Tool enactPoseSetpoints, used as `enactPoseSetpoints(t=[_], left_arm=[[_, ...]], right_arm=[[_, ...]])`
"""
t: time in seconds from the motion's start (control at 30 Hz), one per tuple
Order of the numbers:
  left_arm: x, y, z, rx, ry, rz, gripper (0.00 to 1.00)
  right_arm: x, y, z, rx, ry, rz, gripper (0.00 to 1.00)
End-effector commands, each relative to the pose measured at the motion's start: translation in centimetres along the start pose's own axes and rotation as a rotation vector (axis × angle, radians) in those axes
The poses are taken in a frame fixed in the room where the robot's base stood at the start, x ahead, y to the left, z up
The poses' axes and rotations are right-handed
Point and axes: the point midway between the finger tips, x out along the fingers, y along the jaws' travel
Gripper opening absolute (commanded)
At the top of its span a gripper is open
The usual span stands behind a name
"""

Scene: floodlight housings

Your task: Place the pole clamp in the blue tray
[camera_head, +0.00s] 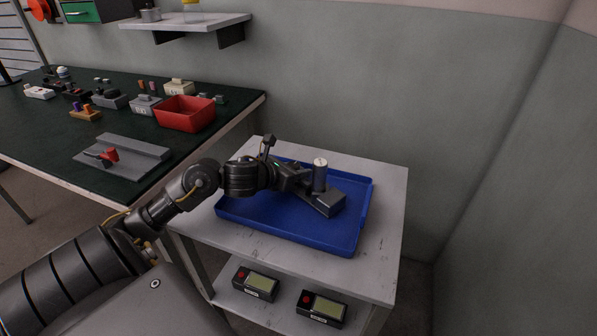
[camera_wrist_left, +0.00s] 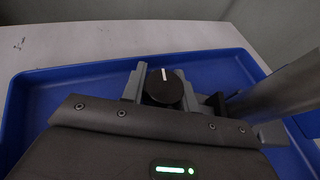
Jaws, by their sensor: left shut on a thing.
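The blue tray (camera_head: 290,231) lies on a small white table, and its rim also shows in the left wrist view (camera_wrist_left: 100,68). The pole clamp (camera_head: 327,204) is a dark grey block with an upright, light-topped cylinder. It is over the right part of the tray; I cannot tell whether it touches the floor. My left gripper (camera_head: 302,185) reaches in from the left and is shut on the clamp. In the left wrist view, a black knob with a white mark (camera_wrist_left: 163,87) sits between the fingers, with the dark cylinder at right. My right gripper is not in view.
Two dark boxes with screens (camera_head: 256,283) (camera_head: 322,307) are on the lower shelf. A green-topped workbench (camera_head: 55,128) at left holds a red bin (camera_head: 186,114), a grey plate with a red handle (camera_head: 122,155) and several small parts. A wall stands close behind the table.

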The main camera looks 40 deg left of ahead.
Motion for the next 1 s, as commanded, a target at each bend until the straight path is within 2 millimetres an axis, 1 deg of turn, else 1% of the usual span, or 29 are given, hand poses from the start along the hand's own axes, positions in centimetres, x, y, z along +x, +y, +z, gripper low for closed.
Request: enactPoseSetpoints(t=[0.2,0.23,0.37,0.63,0.73,0.87,1.0], left_arm=[[0.0,0.0,0.1,0.001,-0.003,0.000,0.00],[0.0,0.0,-0.1,0.003,0.000,0.000,0.34],[0.0,0.0,-0.1,0.002,0.000,0.000,0.51],[0.0,0.0,-0.1,0.002,-0.001,0.000,0.52],[-0.4,0.1,-0.1,0.003,0.000,0.001,0.52],[-2.1,0.1,-0.1,0.006,0.001,0.001,0.52],[-4.7,0.1,-0.2,0.006,0.003,0.001,0.52]], right_arm=[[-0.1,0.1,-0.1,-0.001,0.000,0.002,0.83],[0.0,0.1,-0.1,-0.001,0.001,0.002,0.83],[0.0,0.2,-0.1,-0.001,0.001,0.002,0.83],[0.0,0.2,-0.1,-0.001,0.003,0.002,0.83],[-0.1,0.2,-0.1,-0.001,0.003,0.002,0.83],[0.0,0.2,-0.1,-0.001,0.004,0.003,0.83],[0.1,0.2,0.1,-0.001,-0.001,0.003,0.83]])
